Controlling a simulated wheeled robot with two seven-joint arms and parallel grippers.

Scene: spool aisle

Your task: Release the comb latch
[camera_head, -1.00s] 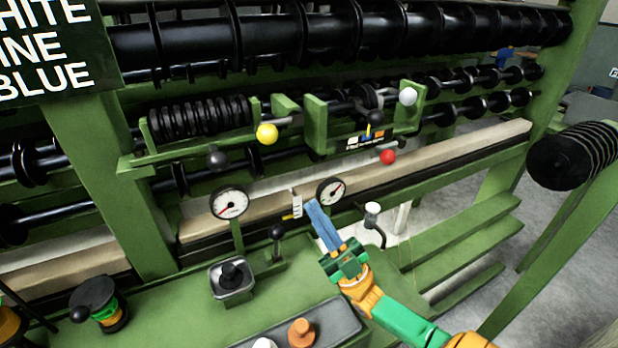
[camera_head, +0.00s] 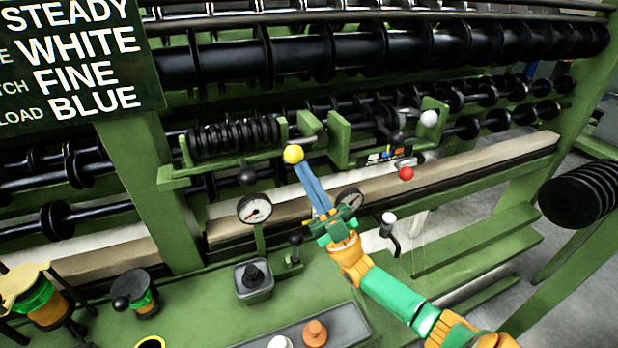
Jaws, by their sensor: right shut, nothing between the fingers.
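No part in view is labelled as the comb latch, so I cannot tell for certain which one it is. A yellow ball knob (camera_head: 293,154) stands on a lever at the green bracket, right of a black coil (camera_head: 233,136). A red ball knob (camera_head: 406,173), a white ball knob (camera_head: 429,118) and a black ball knob (camera_head: 248,177) sit on the same machine front. My right gripper (camera_head: 301,168) is shut and empty, its blue fingers pointing up with the tips just below the yellow knob. I cannot tell whether they touch it. My left gripper is not in view.
Two dials, left (camera_head: 254,209) and right (camera_head: 349,199), stand below the rail; my gripper partly covers the right one. A joystick box (camera_head: 253,279), a small black lever (camera_head: 295,241) and a white-topped crank (camera_head: 389,219) are nearby. A sign (camera_head: 80,60) hangs upper left.

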